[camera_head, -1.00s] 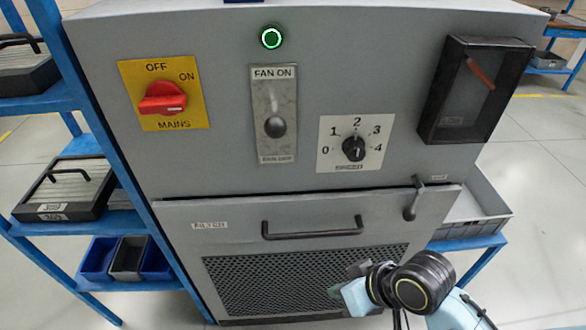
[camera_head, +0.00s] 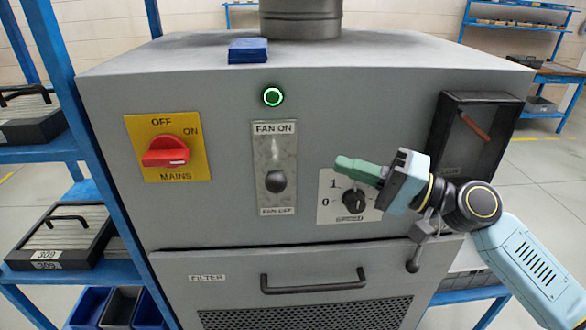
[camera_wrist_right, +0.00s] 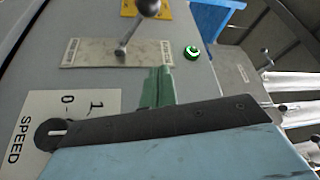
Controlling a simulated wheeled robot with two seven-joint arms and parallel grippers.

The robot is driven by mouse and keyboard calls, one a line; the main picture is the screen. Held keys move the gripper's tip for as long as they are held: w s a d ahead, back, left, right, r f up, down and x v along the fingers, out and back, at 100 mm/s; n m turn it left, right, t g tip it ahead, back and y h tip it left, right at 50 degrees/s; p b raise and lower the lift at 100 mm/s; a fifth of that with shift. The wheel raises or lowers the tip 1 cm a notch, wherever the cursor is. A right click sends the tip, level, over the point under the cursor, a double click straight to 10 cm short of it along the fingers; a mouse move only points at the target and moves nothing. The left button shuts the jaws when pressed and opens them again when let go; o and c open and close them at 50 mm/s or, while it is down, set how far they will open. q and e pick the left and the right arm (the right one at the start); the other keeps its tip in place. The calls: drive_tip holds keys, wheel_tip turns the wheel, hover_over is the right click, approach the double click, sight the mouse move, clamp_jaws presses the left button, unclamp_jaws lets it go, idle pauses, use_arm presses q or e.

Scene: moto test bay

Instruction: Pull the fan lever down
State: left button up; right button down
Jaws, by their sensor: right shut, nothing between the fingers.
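The fan lever (camera_head: 276,181) has a dark ball knob and stands out from a metal plate (camera_head: 263,205) marked FAN ON at the top and FAN OFF at the bottom. In the head view the knob appears below the plate's middle. The wrist view shows the lever's knob (camera_wrist_right: 148,7) and shaft rising from the plate (camera_wrist_right: 85,55). My left gripper is out of view.
The red mains switch (camera_head: 165,152) is to the left. The speed dial (camera_head: 354,200) is partly behind my gripper. A dark-framed box (camera_head: 482,115) is at right, and a filter handle (camera_head: 314,283) below.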

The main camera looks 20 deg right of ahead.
sight(276, 180)
drive_tip(key=p+x, duration=0.4)
drive_tip(key=x, duration=0.6)
drive_tip(key=shift+a+r+p, duration=0.15)
drive_tip(key=shift+p, duration=0.25)
drive_tip(key=s+f, duration=0.1)
drive_tip(key=s+a+f, duration=0.1)
drive_tip(key=s, duration=0.1)
drive_tip(key=shift+s+a+p, duration=0.15)
drive_tip(key=shift+s+p, duration=0.1)
drive_tip(key=shift+p, duration=0.1)
